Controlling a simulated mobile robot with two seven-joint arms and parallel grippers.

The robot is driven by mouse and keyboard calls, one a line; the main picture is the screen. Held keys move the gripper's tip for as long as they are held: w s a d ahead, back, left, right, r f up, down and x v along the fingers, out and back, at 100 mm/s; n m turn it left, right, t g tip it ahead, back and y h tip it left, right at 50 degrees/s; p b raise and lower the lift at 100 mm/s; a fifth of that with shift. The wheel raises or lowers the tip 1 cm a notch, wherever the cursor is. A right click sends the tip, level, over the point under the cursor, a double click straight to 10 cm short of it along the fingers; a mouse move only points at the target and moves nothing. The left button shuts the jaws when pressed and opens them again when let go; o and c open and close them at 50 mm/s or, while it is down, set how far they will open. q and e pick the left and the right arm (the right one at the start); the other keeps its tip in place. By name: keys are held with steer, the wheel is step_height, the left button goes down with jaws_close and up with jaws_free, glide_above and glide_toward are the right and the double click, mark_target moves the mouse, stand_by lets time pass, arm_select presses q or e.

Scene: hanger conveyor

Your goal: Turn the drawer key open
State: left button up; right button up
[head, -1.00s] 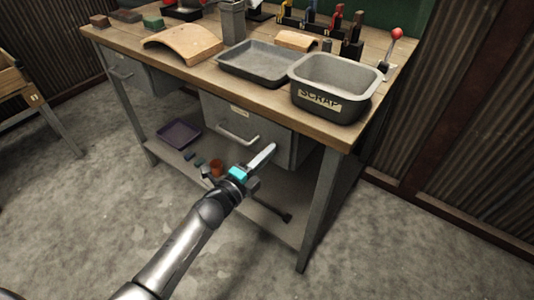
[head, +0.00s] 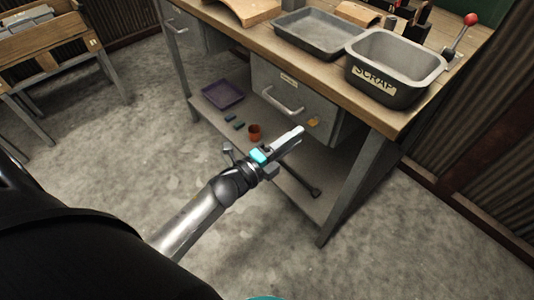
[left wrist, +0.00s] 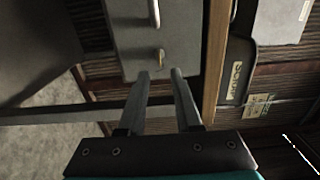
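The grey drawer (head: 297,78) under the workbench is shut, with a pale bar handle (head: 283,103) on its front. The small brass key (head: 313,122) sits at the drawer front's lower right; its exact turn is too small to tell. My left gripper (head: 300,131) is just in front of it, in the head view slightly below and left of the key. In the left wrist view my left gripper (left wrist: 160,74) is open and empty. The key (left wrist: 158,57) shows beyond the gap between its fingertips, apart from them. My right gripper is not in view.
A scrap bin (head: 395,70) and a grey tray (head: 318,36) stand on the workbench above the drawer. A bench leg (head: 352,190) stands to the right. The floor in front is clear.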

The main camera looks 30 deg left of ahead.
arm_select(q)
steer(key=p+v, duration=0.1)
steer(key=v, duration=0.8)
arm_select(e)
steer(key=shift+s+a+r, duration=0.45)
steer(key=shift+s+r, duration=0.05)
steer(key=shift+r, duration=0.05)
arm_select(q)
steer(key=s+a+f+n+g+y, duration=0.25)
steer(key=f+n, duration=0.35)
steer(key=f, duration=0.5)
steer(key=s+a+f+n+g+y, duration=0.1)
steer(key=s+f+n+g+y, duration=0.3)
steer(key=f, duration=0.6)
steer(key=s+f+n+g, duration=0.4)
steer(key=s+f, duration=0.4)
steer(key=s, duration=0.2)
steer(key=s+f+n+g, duration=0.4)
steer(key=s+f+n, duration=0.2)
steer(key=s, duration=0.5)
steer(key=shift+s+x, duration=0.2)
steer(key=shift+x, duration=0.85)
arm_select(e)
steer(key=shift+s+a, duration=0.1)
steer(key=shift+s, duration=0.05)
